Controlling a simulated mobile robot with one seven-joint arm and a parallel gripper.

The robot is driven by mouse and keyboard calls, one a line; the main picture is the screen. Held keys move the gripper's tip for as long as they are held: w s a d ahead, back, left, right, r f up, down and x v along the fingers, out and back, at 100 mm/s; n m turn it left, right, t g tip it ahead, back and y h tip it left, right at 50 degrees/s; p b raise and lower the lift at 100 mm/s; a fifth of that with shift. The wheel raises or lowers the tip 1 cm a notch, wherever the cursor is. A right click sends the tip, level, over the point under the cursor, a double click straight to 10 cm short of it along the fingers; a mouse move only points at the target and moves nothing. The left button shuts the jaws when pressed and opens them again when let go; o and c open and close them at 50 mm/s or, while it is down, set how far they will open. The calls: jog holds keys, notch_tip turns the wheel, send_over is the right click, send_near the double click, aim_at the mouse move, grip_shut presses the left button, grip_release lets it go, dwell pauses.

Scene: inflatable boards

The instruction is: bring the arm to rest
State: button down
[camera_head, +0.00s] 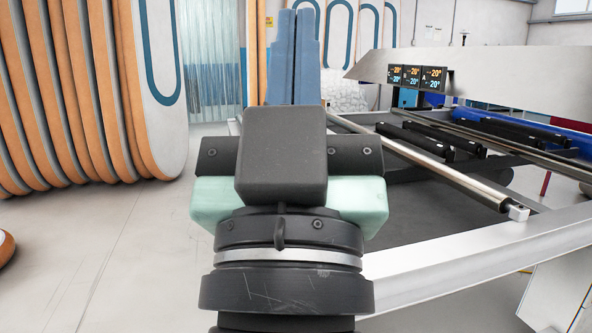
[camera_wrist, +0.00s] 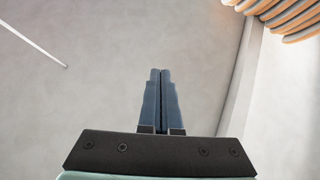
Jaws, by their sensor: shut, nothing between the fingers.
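My gripper (camera_head: 293,58) points up and away in the head view, in front of the machine's left side. Its two blue fingers are together with nothing between them. In the wrist view my gripper (camera_wrist: 160,90) also shows shut and empty, against a plain pale grey surface. My dark wrist and the pale green housing fill the middle of the head view and hide what lies behind them.
Several orange-edged inflatable boards (camera_head: 95,90) stand at the left. A white-framed machine (camera_head: 470,245) with rollers and a display (camera_head: 412,77) fills the right. Bare grey floor (camera_head: 110,240) lies at the lower left. A clear strip curtain (camera_head: 208,60) hangs behind.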

notch_tip(320, 180, up, 32)
jog(key=s+y+p, duration=0.1)
jog(key=s+p, duration=0.1)
jog(key=p, duration=2.8)
jog(key=shift+r+t, duration=0.15)
jog(key=shift+t, duration=0.25)
